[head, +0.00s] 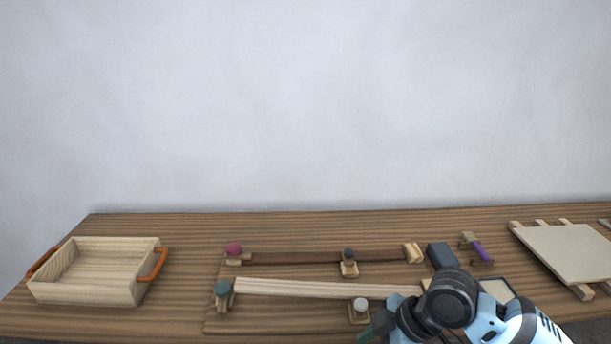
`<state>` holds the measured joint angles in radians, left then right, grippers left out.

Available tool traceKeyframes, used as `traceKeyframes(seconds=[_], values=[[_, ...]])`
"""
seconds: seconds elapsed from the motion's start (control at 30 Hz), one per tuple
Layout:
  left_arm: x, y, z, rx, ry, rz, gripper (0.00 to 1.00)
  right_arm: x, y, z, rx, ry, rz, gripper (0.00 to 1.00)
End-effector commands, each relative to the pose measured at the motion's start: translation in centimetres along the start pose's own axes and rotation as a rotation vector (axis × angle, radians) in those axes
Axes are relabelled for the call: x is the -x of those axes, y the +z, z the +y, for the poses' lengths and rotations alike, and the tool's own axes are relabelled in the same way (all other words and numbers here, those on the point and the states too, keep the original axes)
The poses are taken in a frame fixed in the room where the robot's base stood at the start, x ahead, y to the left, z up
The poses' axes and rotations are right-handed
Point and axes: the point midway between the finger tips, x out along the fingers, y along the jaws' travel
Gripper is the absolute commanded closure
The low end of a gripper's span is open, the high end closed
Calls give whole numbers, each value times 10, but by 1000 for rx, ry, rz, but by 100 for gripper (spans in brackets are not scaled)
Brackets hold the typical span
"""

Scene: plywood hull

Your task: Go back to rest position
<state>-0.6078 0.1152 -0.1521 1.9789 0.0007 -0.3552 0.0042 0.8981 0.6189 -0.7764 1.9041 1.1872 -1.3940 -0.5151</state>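My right arm comes in from the bottom right over the workboard. Its gripper end (384,325) is low, near the bottom edge, just right of the light grey knob (361,304). A dark green piece shows at that end; I cannot tell whether it is held or a part of the board. The fingers are not clear, so open or shut cannot be told. My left gripper is not in view.
A wooden table (190,225) stands against a white wall. An empty wooden tray (85,293) with orange handles is at the left. A dark brown strip (300,257) and a pale strip (320,289) lie among knobbed clamps. A pale panel (570,250) rests on slats at the right.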

Motion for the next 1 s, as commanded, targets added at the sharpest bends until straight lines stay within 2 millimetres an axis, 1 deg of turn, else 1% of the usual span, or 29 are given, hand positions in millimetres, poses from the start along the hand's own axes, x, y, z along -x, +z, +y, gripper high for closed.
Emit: traceKeyframes(seconds=[0.03, 0.2, 0.33, 0.47, 0.57, 0.67, 0.77, 0.87, 0.9, 0.97, 1.0], values=[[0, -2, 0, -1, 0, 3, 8, -15, 1, -6, -37, 9, 31, 52], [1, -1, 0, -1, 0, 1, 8, -57, 10, -19, -188, 87, 138, 52], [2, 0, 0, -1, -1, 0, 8, -84, 22, -31, -315, 157, 211, 52], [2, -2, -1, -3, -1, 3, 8, -105, 41, -46, -445, 231, 266, 52], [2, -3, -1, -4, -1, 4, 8, -119, 59, -61, -545, 292, 298, 52], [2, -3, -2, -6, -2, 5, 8, -130, 82, -78, -641, 358, 316, 52], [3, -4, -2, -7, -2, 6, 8, -138, 108, -100, -730, 425, 321, 52], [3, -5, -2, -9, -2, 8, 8, -143, 136, -125, -812, 494, 314, 52], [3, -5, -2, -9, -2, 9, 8, -143, 148, -136, -840, 522, 306, 52], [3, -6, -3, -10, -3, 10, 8, -144, 164, -154, -880, 564, 295, 52], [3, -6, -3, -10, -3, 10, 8, -143, 176, -167, -903, 590, 284, 52]])
